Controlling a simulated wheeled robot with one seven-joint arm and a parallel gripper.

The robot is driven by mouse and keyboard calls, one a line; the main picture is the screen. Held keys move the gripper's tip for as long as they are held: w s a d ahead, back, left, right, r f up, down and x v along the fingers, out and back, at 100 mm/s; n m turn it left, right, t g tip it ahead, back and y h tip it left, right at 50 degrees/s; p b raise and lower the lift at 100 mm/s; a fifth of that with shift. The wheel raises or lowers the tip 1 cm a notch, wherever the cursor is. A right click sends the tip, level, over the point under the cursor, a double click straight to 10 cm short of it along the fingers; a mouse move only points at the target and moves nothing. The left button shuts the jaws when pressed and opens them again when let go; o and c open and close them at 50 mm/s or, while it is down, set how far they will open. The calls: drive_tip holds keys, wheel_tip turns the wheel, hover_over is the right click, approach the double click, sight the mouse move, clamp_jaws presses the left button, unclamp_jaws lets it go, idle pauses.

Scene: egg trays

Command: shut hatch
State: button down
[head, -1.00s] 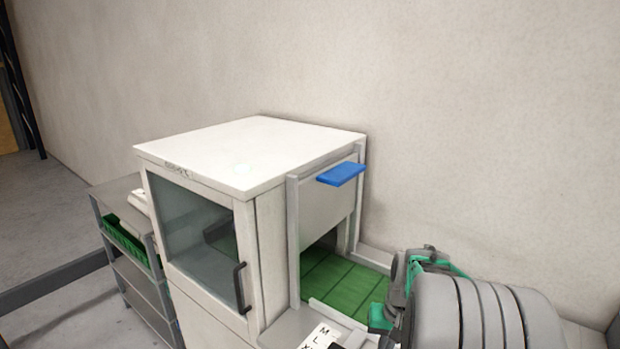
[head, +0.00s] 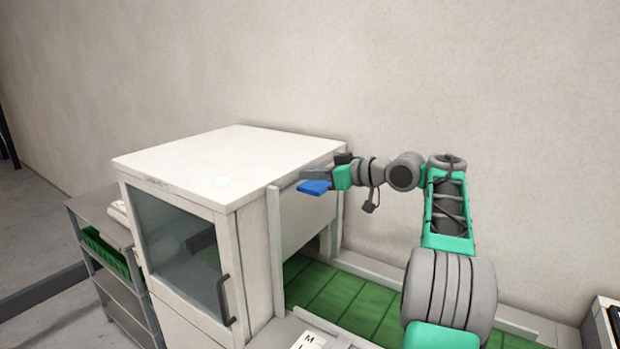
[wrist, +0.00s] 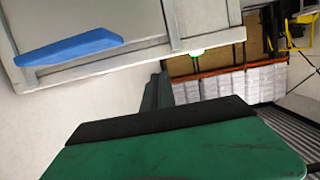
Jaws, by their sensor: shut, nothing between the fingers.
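The hatch (head: 306,222) is a pale sliding panel between two upright grey rails on the right side of a white cabinet (head: 232,158). It stands raised, with an opening below it over a green belt (head: 325,292). Its blue handle (head: 314,187) sticks out near the top; the handle also shows at the upper left of the wrist view (wrist: 68,47). My gripper (head: 318,174) is shut and empty, close by the handle and slightly above it in the head view. I cannot tell whether they touch. In the wrist view its green finger with a black pad (wrist: 160,122) fills the bottom.
A wall stands close behind the cabinet. The cabinet's glass door (head: 172,242) is closed on the left. A grey shelf rack (head: 118,272) stands further left. Shelving with white stacks (wrist: 230,82) shows in the wrist view. A box sits at the far right.

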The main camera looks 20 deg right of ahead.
drive_tip(key=p, duration=0.2)
hover_over(290, 189)
drive_tip(key=s+a, duration=0.2)
drive_tip(key=s, duration=0.2)
drive_tip(key=f, duration=0.5)
drive_tip(key=shift+w+d+p, duration=0.15)
drive_tip(key=shift+d+p, duration=0.05)
drive_tip(key=shift+p, duration=0.2)
drive_tip(key=shift+f, duration=0.5)
